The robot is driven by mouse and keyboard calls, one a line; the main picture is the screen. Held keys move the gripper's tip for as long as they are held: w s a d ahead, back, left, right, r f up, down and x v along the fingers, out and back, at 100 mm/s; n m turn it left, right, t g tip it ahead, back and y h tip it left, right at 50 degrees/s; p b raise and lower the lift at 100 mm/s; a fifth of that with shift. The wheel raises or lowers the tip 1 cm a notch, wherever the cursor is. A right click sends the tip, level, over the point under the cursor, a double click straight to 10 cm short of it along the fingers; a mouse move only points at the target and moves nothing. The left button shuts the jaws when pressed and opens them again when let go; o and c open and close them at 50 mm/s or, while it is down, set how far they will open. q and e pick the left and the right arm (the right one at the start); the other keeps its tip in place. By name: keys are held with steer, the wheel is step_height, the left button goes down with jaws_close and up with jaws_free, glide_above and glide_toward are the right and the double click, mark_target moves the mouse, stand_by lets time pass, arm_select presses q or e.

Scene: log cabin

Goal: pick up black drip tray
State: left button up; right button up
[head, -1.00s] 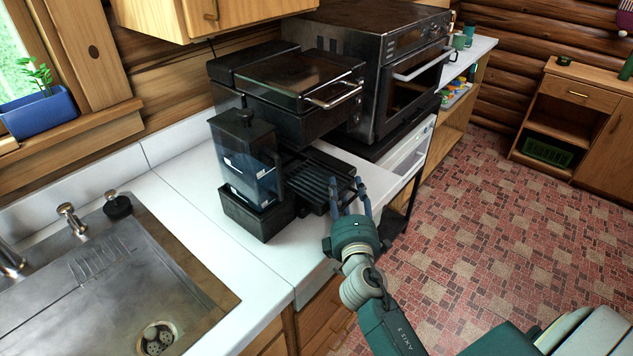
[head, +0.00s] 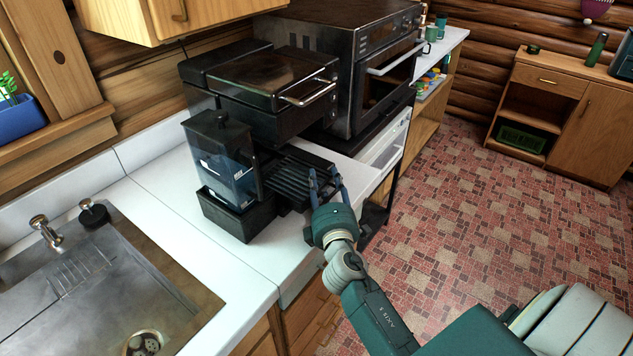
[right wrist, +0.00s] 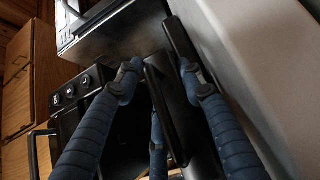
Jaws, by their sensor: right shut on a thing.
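The black drip tray (head: 297,172) has a slatted top and sits at the base of the black coffee machine (head: 268,78), over the white counter. My right gripper (head: 325,182) is at the tray's front right edge and shut on it. In the right wrist view the blue fingers (right wrist: 158,75) stand on both sides of a dark edge of the tray (right wrist: 165,105). I cannot tell whether the tray is lifted off the counter. My left gripper is not in view.
A clear water tank (head: 222,160) stands on a black base left of the tray. A dark toaster oven (head: 350,70) is behind the machine. The sink (head: 90,285) is at the left. White counter (head: 240,262) in front is clear.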

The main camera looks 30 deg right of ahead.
steer(key=shift+s+r, duration=0.1)
steer(key=shift+r, duration=0.4)
step_height(320, 180, up, 6)
steer(key=shift+f+p, duration=0.25)
steer(key=shift+p, duration=0.5)
steer(key=s+d+b, duration=0.2)
steer(key=s+d, duration=0.1)
steer(key=s, duration=0.6)
steer(key=s+d+b, duration=0.2)
steer(key=s+d, duration=0.2)
steer(key=s, duration=0.5)
steer(key=shift+d+r, duration=0.25)
